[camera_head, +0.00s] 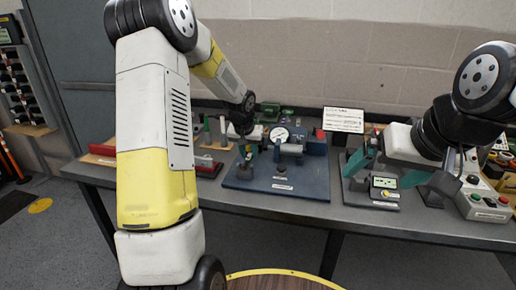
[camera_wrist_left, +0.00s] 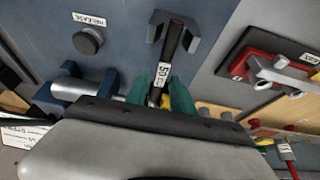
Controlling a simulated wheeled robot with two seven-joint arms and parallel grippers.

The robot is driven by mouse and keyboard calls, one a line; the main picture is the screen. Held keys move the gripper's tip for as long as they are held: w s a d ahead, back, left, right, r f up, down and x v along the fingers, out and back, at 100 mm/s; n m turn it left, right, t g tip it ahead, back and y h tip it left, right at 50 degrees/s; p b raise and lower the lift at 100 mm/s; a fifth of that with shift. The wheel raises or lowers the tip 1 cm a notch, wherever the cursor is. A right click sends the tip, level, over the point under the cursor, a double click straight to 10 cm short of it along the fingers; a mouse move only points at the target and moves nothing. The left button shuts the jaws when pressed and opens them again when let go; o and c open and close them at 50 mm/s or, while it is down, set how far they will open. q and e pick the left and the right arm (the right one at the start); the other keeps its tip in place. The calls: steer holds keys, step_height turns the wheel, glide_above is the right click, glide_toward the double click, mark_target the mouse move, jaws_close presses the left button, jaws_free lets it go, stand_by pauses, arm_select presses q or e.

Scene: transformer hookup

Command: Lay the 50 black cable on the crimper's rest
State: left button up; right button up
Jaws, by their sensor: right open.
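The black cable (camera_wrist_left: 170,47) with white 50 tags runs between the teal fingers of my left gripper (camera_wrist_left: 161,88) in the left wrist view. The fingers appear shut on it. Its far end is over or in the grey U-shaped rest (camera_wrist_left: 189,43) on the blue crimper base; I cannot tell whether it touches. In the head view my left gripper (camera_head: 246,152) is low over the left part of the crimper base (camera_head: 310,183), and the arm partly hides it. My right gripper (camera_head: 388,170) is open and empty, its teal fingers spread around a small display unit (camera_head: 384,183).
A dark release knob (camera_wrist_left: 89,41) stands beside the rest. The crimper carries a round gauge (camera_head: 280,134) and a cylinder. A red tool block (camera_wrist_left: 262,65) lies beside the base. A control box (camera_head: 482,203) with buttons is at the right.

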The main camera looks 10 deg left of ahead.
arm_select(q)
steer(key=shift+o, duration=0.5)
steer(key=shift+r, duration=3.55)
